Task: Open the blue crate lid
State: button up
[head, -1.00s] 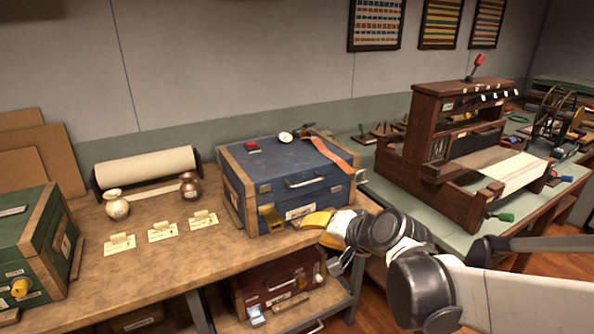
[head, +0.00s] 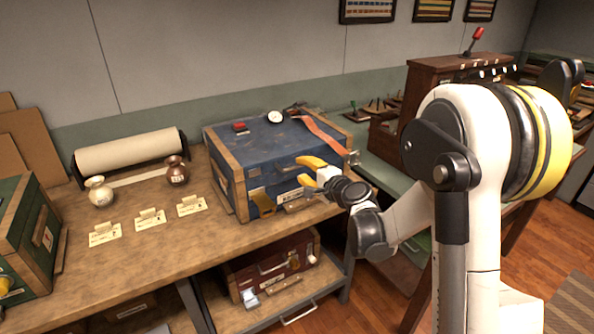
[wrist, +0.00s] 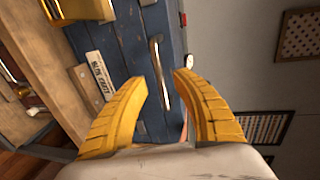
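The blue crate (head: 265,150) with wooden edges stands on the wooden workbench, its lid shut. It also shows in the wrist view (wrist: 128,40), turned on its side, with a "BLUE CRATE" label (wrist: 98,74). A silver bar handle (wrist: 160,72) on its front lies just ahead of my gripper, roughly between the fingertip lines. My gripper (head: 305,170) has two yellow fingers, spread apart and empty, in front of the crate's front face; they also show in the wrist view (wrist: 160,82). Whether a finger touches the handle I cannot tell.
On the lid lie a red object (head: 240,127), a round dial (head: 275,117) and an orange strap (head: 322,132). Two small vases (head: 100,191) and paper cards (head: 148,219) stand left. A green crate (head: 28,235) is far left. A red case (head: 275,265) sits on the lower shelf.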

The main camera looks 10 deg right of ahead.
aim_at(298, 167)
jog(key=shift+b+x, duration=0.35)
jog(key=shift+x, duration=1.45)
jog(key=shift+r, duration=0.1)
